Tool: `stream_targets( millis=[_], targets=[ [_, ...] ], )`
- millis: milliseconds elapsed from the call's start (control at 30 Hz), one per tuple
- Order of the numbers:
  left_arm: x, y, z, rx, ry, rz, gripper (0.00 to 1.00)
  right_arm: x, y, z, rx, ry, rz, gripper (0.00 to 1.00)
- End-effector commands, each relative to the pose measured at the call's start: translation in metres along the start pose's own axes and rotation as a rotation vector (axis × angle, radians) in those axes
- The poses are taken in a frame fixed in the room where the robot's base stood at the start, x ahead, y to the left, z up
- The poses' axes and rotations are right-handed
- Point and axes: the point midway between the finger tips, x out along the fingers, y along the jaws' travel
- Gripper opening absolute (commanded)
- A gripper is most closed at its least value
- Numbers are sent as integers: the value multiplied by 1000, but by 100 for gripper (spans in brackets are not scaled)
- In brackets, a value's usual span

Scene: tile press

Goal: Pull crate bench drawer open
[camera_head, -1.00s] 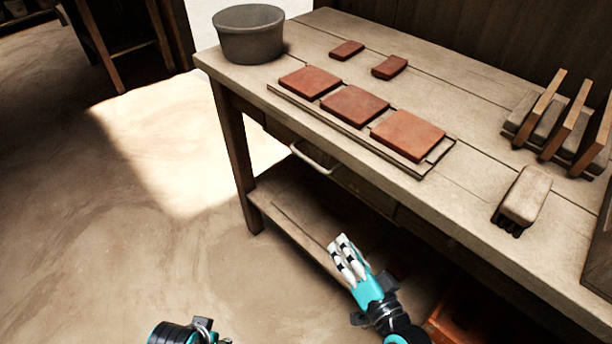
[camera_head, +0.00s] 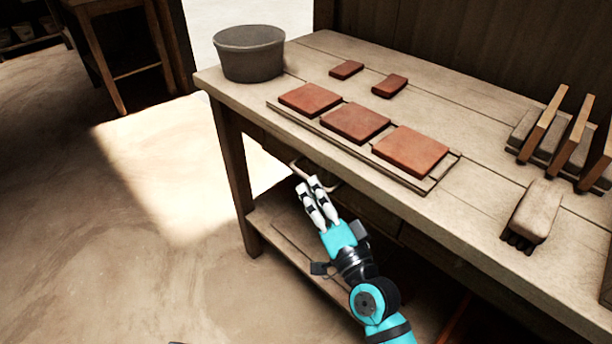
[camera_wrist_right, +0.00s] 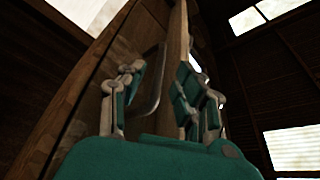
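The bench drawer (camera_head: 372,209) sits under the front edge of the wooden bench top; its front looks flush with the bench. Its pale curved handle (camera_head: 333,182) is partly hidden behind my right gripper (camera_head: 311,182). The fingers are at the handle, pointing toward the drawer front. In the right wrist view the gripper (camera_wrist_right: 160,85) is open, with a clear gap between its fingers. The curved handle (camera_wrist_right: 158,80) shows in that gap, nearer the left finger; I cannot tell if they touch. My left gripper is out of view.
On the bench top (camera_head: 465,190) are a grey bucket (camera_head: 249,55), a board (camera_head: 440,174) with red tiles (camera_head: 355,122), two small red pieces, a block brush (camera_head: 534,211) and a wooden rack (camera_head: 560,135). A lower shelf (camera_head: 283,226) lies beneath. Floor at left is clear.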

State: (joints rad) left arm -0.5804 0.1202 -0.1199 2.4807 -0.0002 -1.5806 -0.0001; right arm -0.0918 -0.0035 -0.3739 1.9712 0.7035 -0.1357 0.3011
Motion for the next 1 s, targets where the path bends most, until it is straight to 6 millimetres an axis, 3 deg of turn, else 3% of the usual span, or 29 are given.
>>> stream_targets(
  millis=[100, 300, 667, 900, 1000],
  targets=[
    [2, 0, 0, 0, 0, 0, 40, 22, -1, 0, 2, 1, -2, 33],
    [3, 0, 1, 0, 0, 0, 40, 43, 0, 0, -1, 1, 0, 33],
    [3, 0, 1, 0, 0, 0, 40, 47, 1, 0, -1, 0, 1, 33],
    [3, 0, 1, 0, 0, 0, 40, 47, 1, 0, -1, 0, 1, 2],
    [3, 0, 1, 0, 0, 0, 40, 47, 1, 0, -1, 0, 1, 0]
  ],
)
